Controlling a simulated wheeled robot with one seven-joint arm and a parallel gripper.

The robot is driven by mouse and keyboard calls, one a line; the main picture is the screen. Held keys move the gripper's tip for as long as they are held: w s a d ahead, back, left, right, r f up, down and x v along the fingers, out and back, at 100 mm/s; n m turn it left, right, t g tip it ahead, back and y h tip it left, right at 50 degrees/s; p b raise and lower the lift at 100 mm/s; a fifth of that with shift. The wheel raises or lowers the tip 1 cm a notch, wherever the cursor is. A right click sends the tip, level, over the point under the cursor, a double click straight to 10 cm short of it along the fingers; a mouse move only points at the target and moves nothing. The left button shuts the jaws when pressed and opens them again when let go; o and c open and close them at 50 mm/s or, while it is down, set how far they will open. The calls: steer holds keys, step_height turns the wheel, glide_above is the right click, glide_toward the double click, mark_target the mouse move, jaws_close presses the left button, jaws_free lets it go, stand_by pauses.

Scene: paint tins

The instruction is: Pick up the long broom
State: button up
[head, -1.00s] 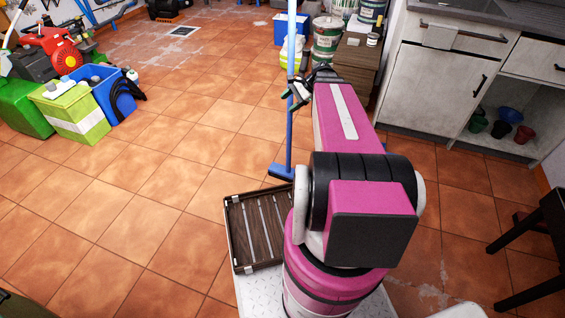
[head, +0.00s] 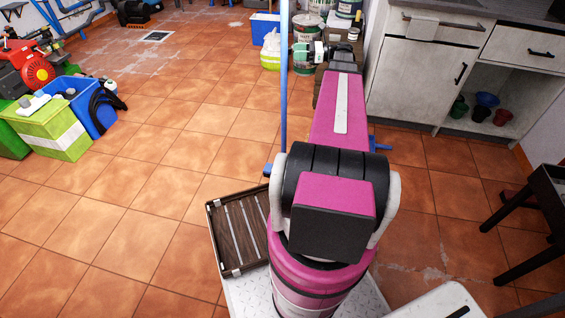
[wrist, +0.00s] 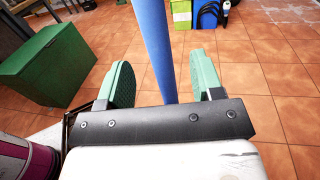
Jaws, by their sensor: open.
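The long broom (head: 284,90) stands upright with a thin blue handle, left of my arm in the head view. Part of its blue head shows low down on both sides of my arm; the middle is hidden behind the arm. In the wrist view the blue handle (wrist: 155,45) rises between the two green finger pads of my gripper (wrist: 160,82). The gripper is open, with a gap on each side of the handle. In the head view my gripper (head: 300,52) is small, with its fingers at the handle's upper part.
A slatted dark tray (head: 240,230) lies on my base. Paint tins (head: 310,28) and a blue box (head: 266,28) stand behind the broom. A white cabinet (head: 420,75) is at right, a dark stool (head: 540,200) nearer. Green and blue bins (head: 50,130) stand left. The tiled floor between is clear.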

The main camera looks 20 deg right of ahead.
steer(key=x, duration=0.7)
steer(key=shift+a+f, duration=0.25)
steer(key=shift+a, duration=0.2)
steer(key=c, duration=1)
